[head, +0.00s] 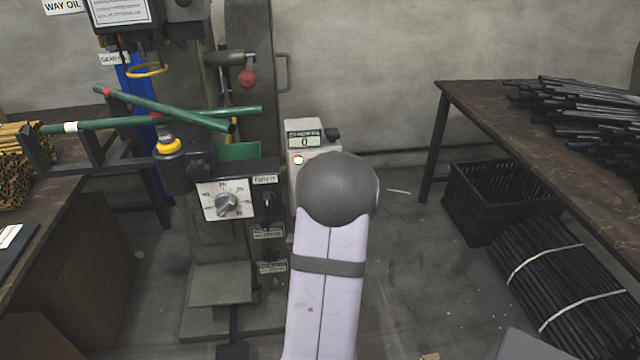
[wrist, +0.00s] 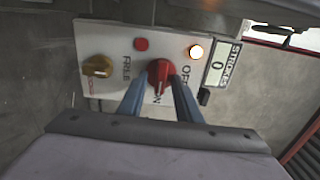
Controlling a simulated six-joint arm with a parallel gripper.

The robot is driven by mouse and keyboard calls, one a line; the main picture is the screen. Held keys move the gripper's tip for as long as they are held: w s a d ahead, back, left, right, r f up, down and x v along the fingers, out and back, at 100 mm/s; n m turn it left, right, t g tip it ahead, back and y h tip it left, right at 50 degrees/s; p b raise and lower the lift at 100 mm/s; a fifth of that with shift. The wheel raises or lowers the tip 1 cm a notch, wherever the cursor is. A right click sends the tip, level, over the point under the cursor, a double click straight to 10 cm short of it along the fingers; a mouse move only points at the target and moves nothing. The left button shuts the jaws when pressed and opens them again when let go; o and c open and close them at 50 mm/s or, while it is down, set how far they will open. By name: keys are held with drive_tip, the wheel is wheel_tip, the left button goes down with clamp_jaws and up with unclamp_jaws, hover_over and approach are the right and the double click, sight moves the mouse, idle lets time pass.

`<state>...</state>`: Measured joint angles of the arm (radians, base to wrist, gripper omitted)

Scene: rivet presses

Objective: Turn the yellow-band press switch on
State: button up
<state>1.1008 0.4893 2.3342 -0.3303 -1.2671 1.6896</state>
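The press (head: 240,90) stands left of centre in the head view, with a yellow band (head: 168,147) on a dark part at its front. In the wrist view its white switch panel (wrist: 112,45) carries a red rotary switch (wrist: 160,70) marked OFF and ON. My gripper (wrist: 160,80) has its two blue fingers on either side of this switch, open, with a gap between them; contact is not clear. The switch's exact setting is hard to read. In the head view my arm hides the gripper and the red switch.
Green tubes (head: 170,115) lie across the press. A table (head: 500,120) and black crate (head: 490,195) stand at right.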

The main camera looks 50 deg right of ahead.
drive_tip(key=p+v, duration=0.4)
drive_tip(key=v, duration=0.3)
drive_tip(key=shift+p, duration=0.35)
drive_tip(key=shift+s+a+r, duration=0.1)
drive_tip(key=shift+s+a, duration=0.05)
idle(0.6)
